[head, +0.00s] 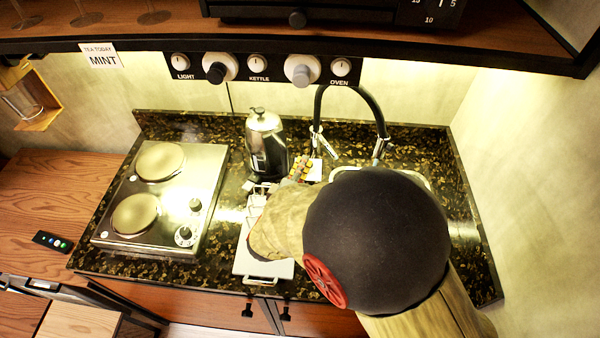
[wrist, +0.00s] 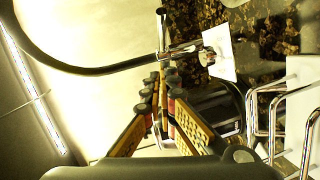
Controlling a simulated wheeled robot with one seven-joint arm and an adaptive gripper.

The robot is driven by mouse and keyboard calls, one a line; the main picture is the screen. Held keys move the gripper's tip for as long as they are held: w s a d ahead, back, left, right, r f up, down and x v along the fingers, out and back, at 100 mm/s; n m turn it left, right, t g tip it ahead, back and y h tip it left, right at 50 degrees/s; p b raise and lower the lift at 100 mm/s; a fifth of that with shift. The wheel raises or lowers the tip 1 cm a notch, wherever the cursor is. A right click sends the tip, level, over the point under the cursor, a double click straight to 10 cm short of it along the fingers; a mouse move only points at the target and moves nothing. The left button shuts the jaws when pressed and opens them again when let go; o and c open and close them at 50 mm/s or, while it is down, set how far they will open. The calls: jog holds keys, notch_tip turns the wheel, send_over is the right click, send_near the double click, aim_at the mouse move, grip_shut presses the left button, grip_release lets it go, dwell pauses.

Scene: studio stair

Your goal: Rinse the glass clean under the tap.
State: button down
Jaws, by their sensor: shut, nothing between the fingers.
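The tap (head: 350,93) has a black arched hose and chrome ends, and stands at the back of the counter. It also shows in the wrist view as a black hose with a chrome end (wrist: 185,50). My gripper (head: 300,168) is shut and empty beside the tap, close to the kettle. In the wrist view my gripper's fingers (wrist: 160,98) meet just below the tap's chrome part; I cannot tell whether they touch it. The sink (head: 415,180) is mostly hidden behind my arm. I cannot make out a glass at the sink; my arm covers much of that area.
A black and chrome kettle (head: 267,145) stands just left of my gripper. A white tray with metal handles (head: 262,268) lies in front. A two-plate hob (head: 160,200) is at left. A knob panel (head: 262,70) and shelf hang above. A wall stands close at right.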

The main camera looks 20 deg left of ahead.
aim_at(327, 145)
jog(key=w, duration=0.2)
jog(key=w+d+f+b, duration=0.1)
jog(key=w, duration=0.1)
jog(key=w+d, duration=0.1)
jog(key=w, duration=0.1)
jog(key=shift+w+d+f+b, duration=0.25)
jog(key=shift+w+f+b, duration=0.1)
jog(key=shift+f, duration=0.05)
jog(key=shift+w+d, duration=0.1)
jog(key=shift+d, duration=0.05)
jog(key=shift+w+d+p, duration=0.45)
jog(key=shift+d+p, duration=0.1)
jog(key=shift+p, duration=0.15)
